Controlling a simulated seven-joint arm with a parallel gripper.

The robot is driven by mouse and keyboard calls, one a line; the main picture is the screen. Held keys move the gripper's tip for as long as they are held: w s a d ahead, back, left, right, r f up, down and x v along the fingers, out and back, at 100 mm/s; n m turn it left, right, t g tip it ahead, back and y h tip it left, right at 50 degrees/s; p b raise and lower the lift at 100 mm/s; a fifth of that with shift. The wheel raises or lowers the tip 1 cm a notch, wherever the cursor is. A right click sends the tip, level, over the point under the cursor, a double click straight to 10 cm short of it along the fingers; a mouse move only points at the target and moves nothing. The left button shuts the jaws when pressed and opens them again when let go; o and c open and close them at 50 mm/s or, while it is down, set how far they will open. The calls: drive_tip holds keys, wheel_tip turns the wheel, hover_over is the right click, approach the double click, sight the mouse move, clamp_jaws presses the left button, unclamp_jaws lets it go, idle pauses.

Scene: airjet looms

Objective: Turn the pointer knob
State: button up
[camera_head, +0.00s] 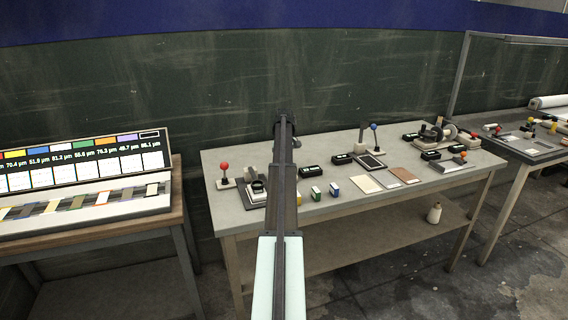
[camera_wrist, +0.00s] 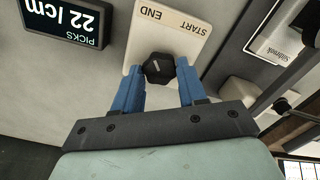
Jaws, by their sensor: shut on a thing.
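The pointer knob (camera_wrist: 158,68) is black and faceted, with a pale pointer line. It sits on a cream plate (camera_wrist: 172,32) marked START and END, whose lettering appears upside down in the wrist view. My gripper (camera_wrist: 160,66) has its blue fingers on either side of the knob and is shut on it. In the head view my arm reaches over the workbench, and I cannot make out the knob or fingertips there.
A dark display (camera_wrist: 62,22) reading PICKS 22 /cm is beside the plate. The workbench (camera_head: 345,203) carries a red-topped lever (camera_head: 224,167), a blue-topped lever (camera_head: 374,127) and several small boxes. A sample display stand (camera_head: 85,160) is at left.

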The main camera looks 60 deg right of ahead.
drive_tip(key=o, duration=0.4)
drive_tip(key=shift+m, duration=0.4)
drive_tip(key=o, duration=0.4)
drive_tip(key=shift+o, duration=0.2)
drive_tip(key=shift+r, duration=0.15)
drive_tip(key=shift+r, duration=2.85)
wheel_tip(320, 180, up, 14)
drive_tip(key=shift+f, duration=0.1)
